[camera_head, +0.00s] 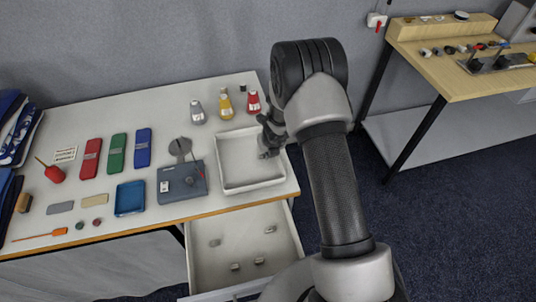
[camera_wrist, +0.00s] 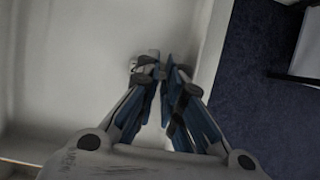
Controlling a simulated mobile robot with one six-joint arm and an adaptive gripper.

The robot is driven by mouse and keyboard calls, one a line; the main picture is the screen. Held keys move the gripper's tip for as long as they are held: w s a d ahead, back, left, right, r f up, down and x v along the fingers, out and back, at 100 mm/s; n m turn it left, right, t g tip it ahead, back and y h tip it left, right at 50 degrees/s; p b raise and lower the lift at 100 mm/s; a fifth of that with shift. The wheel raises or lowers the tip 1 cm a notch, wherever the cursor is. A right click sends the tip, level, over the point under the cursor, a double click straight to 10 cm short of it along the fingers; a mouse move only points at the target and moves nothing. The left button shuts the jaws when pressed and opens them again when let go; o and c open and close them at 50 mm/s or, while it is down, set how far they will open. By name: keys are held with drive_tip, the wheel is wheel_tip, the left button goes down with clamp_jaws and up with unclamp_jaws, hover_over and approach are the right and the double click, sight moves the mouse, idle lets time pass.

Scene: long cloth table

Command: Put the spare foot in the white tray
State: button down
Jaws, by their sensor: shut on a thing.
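The white tray (camera_head: 238,170) stands on the right end of the table, and its pale floor fills much of the wrist view (camera_wrist: 70,60). My gripper (camera_head: 268,150) is inside the tray's outline near its right wall, pointing down. In the wrist view my gripper (camera_wrist: 153,68) is shut on a small grey metal piece, the spare foot (camera_wrist: 143,60), which shows at the fingertips. The fingers hide part of it. It is low over the tray floor; I cannot tell whether it touches.
An open drawer (camera_head: 206,268) below the tray holds several small metal pieces. A grey-blue box (camera_head: 181,183) stands left of the tray. A wooden bench (camera_head: 460,60) is at the right.

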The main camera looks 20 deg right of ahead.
drive_tip(key=shift+r, duration=0.1)
drive_tip(key=c, duration=2)
unclamp_jaws()
drive_tip(key=s+a+r+n+y+p, duration=0.1)
drive_tip(key=s+a+r+n, duration=0.4)
drive_tip(key=r, duration=0.7)
drive_tip(key=s+r+n+t+y+p, duration=0.15)
drive_tip(key=s+r+n, duration=0.25)
drive_tip(key=r+n, duration=0.5)
drive_tip(key=s+a+r+n+y+p, duration=0.1)
drive_tip(key=s+a+r+n+p, duration=0.2)
drive_tip(key=r, duration=1.1)
drive_tip(key=s+d+r+n+h, duration=0.1)
drive_tip(key=s+d+r+n, duration=0.1)
drive_tip(key=s+n, duration=0.4)
drive_tip(key=s+d+r+n+g+h, duration=0.1)
drive_tip(key=s+d+r+n, duration=0.1)
drive_tip(key=s+n, duration=0.4)
drive_tip(key=s+d+r+n+h+b, duration=0.1)
drive_tip(key=s+d+r+n, duration=0.1)
drive_tip(key=s+n, duration=0.5)
drive_tip(key=shift+s+r+h, duration=0.2)
drive_tip(key=shift+s+h, duration=0.05)
drive_tip(key=shift+s, duration=2.3)
